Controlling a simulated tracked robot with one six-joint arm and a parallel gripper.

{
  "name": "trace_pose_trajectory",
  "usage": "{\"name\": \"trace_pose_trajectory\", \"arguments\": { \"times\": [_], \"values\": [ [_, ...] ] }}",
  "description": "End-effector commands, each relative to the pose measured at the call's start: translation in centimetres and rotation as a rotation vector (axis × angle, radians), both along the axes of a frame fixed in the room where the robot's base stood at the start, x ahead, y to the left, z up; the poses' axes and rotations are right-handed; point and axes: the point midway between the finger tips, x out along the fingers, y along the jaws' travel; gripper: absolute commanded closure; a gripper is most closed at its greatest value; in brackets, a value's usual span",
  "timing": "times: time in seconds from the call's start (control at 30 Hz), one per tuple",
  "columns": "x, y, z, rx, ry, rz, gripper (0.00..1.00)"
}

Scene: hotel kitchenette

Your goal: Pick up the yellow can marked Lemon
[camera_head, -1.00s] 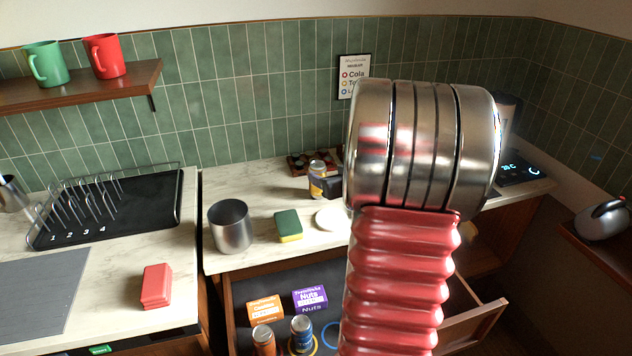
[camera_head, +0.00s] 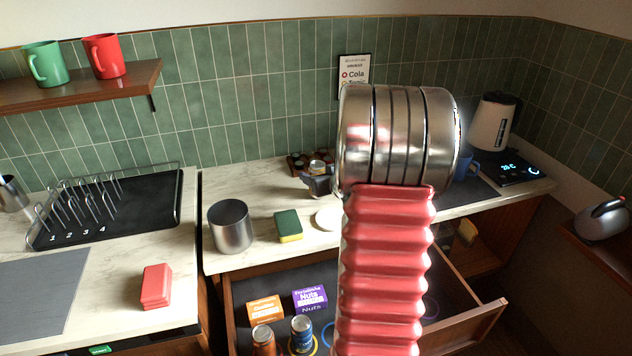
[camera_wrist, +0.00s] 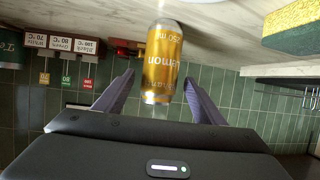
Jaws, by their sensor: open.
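The yellow can marked Lemon (camera_wrist: 163,55) stands on the counter and appears upside down in the wrist view. Its silver end and part of the word "Lemon" show. My gripper (camera_wrist: 158,80) is open, with one finger on each side of the can. Gaps show between the can and both fingers, and I cannot tell how deep the can sits between them. In the head view my dark gripper (camera_head: 319,185) hides most of the can, and only its top (camera_head: 317,167) shows.
A rack of small items (camera_head: 297,160) stands behind the can. A green and yellow sponge (camera_head: 289,226), a white round dish (camera_head: 328,218) and a metal canister (camera_head: 231,228) are nearby on the counter. The open drawer (camera_head: 470,330) below holds boxes and cans.

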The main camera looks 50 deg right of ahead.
Motion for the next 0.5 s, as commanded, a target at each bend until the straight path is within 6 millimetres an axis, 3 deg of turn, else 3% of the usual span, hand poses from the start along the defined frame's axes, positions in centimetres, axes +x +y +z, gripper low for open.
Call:
{"name": "trace_pose_trajectory", "arguments": {
  "times": [0.17, 0.5],
  "values": [
    [1.18, -0.53, -0.55, -0.001, 0.000, 0.000, 0.36],
    [1.31, -0.57, -0.57, 0.000, 0.000, 0.000, 0.36]
  ]
}}
